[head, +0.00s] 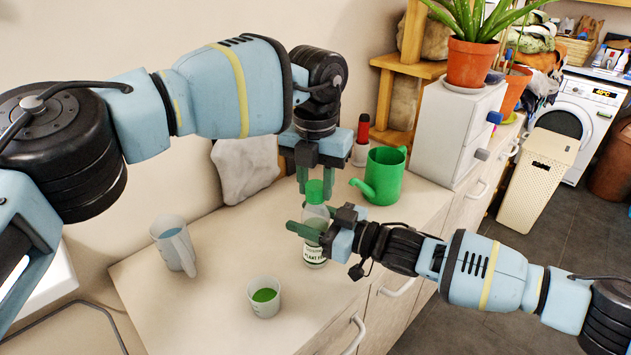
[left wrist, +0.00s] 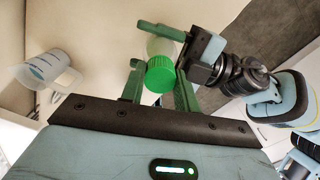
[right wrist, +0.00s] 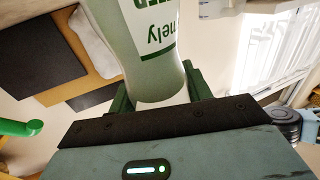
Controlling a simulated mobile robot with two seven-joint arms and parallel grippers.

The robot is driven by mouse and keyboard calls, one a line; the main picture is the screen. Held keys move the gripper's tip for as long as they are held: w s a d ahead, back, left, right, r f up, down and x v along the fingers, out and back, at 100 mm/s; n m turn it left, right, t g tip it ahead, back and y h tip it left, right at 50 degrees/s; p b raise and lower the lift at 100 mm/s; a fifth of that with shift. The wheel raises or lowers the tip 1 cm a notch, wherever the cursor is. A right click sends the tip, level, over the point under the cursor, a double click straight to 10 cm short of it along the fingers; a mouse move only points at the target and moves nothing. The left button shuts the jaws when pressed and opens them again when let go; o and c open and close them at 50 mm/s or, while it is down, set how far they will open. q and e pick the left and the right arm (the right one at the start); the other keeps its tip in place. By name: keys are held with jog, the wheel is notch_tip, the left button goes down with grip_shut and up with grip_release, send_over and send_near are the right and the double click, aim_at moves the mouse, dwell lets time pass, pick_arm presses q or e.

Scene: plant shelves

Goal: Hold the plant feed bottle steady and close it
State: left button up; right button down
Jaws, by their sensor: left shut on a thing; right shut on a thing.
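The plant feed bottle (head: 315,250) stands upright on the worktop, a clear bottle with a white label. Its green cap (head: 314,191) is at the top of the neck; I cannot tell how tight it is. My left gripper (head: 308,186) reaches down from above and is shut on the cap, which shows between its fingers in the left wrist view (left wrist: 160,75). My right gripper (head: 312,232) comes from the right and is shut on the bottle's body. The label shows upside down in the right wrist view (right wrist: 150,35).
A cup of green liquid (head: 264,296) stands in front of the bottle. A pale jug (head: 174,246) is at the left. A green watering can (head: 382,176), a red-topped bottle (head: 362,143) and a white drawer box (head: 452,130) stand behind. The front worktop is mostly clear.

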aim_at(328, 226)
pick_arm(q)
jog(key=o, duration=1.2)
jog(key=shift+c, duration=0.2)
notch_tip(328, 226, up, 12)
pick_arm(e)
jog(key=c, duration=0.6)
grip_release()
pick_arm(q)
jog(key=shift+f, duration=0.25)
pick_arm(e)
jog(key=shift+v, duration=3.95)
